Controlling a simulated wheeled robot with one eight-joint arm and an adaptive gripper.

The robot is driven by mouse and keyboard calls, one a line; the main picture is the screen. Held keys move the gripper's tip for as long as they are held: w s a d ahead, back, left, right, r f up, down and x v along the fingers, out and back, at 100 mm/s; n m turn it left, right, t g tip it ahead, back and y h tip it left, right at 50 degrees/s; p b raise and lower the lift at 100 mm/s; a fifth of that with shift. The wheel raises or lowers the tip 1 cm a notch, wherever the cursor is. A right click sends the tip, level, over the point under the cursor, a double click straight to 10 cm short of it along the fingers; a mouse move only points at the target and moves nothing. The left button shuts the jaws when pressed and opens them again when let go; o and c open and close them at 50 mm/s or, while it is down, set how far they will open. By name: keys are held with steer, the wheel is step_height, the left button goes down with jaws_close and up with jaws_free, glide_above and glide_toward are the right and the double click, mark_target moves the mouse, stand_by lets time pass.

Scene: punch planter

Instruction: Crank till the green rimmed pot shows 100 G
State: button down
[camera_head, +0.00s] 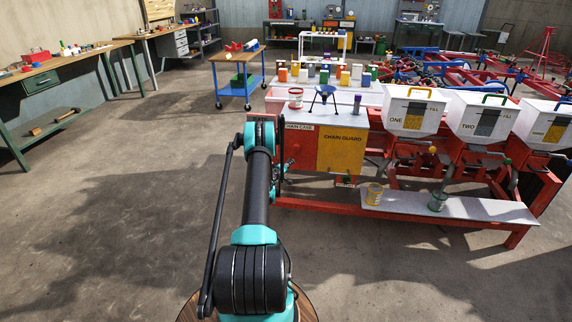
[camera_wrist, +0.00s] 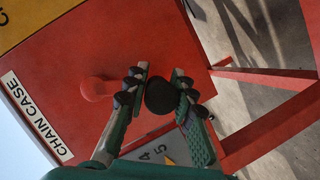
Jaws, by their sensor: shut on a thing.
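My gripper (camera_wrist: 160,92) is shut on a round black knob (camera_wrist: 161,97) at the red chain case (camera_wrist: 75,115), in the wrist view. One finger is on each side of the knob; the crank arm behind it is hidden. In the head view my arm reaches to the machine's left end and hides the gripper. The green rimmed pot (camera_head: 438,201) stands upright on the pale shelf (camera_head: 480,208), below the hopper marked TWO (camera_head: 477,118). Its reading is too small to see.
A yellow rimmed pot (camera_head: 374,195) stands below hopper ONE (camera_head: 411,112). A red knob (camera_wrist: 97,89) sticks out left of my fingers, and a grey plate with numbers (camera_wrist: 157,150) lies below them. Red frame bars (camera_wrist: 265,125) run at the right. Floor left of the machine is clear.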

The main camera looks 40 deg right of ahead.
steer(key=shift+s+d+f, duration=0.15)
steer(key=shift+s+d, duration=0.35)
steer(key=shift+s, duration=0.1)
steer(key=shift+d, duration=0.15)
stand_by(0.8)
steer(key=c, duration=1.3)
jaws_free()
steer(key=shift+r, duration=0.2)
steer(key=shift+o, duration=0.2)
steer(key=shift+w, duration=0.1)
steer(key=v, duration=0.7)
steer(key=shift+a, duration=0.35)
